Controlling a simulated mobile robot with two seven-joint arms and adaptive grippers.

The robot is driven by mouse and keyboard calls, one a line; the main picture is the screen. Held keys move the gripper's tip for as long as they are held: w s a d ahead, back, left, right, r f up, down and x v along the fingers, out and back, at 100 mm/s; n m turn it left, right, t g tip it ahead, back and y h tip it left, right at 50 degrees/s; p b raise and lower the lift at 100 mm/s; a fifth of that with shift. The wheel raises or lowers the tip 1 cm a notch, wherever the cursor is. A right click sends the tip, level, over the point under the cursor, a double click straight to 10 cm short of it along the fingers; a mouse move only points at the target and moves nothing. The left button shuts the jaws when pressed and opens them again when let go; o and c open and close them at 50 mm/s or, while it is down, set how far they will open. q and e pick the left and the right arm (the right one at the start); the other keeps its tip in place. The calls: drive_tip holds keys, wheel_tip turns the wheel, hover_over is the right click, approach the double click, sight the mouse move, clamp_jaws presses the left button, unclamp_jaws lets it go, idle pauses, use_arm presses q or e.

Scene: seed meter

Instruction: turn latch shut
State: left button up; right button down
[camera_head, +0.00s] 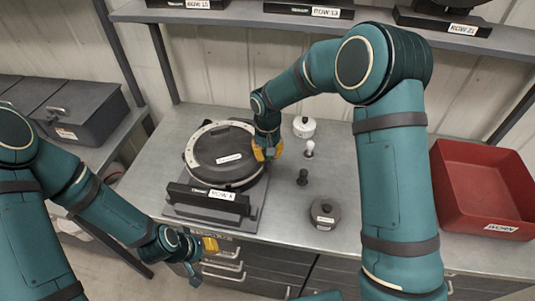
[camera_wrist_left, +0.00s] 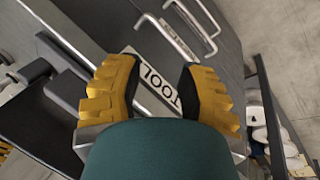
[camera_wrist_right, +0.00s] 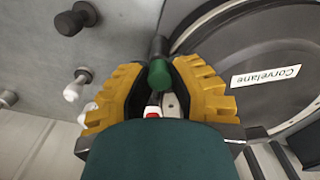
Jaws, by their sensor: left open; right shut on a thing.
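The seed meter (camera_head: 215,170), a round dark housing with a pale rim and a name label, sits on a grey base on the bench. A plate marked ROW (camera_head: 208,197) stands at its front. My right gripper (camera_head: 266,152) is at the meter's right edge, shut on the latch. In the right wrist view the latch (camera_wrist_right: 159,72) shows as a dark lever with a green end between the yellow fingers; a small white part with a red mark lies below it. My left gripper (camera_head: 203,258) is open and empty in front of the bench, near the drawers.
Right of the meter stand a white knobbed part (camera_head: 304,127), a small white knob (camera_head: 309,148), a black knob (camera_head: 302,177) and a dark round lidded part (camera_head: 325,213). A red tray (camera_head: 485,190) is at far right. A drawer label reading TOOL (camera_wrist_left: 154,78) faces my left gripper.

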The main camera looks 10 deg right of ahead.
drive_tip(key=n, duration=0.4)
drive_tip(key=shift+b, duration=0.3)
drive_tip(key=n, duration=0.7)
drive_tip(key=shift+n, duration=1.7)
drive_tip(key=c, duration=0.8)
unclamp_jaws()
drive_tip(key=shift+r, duration=0.1)
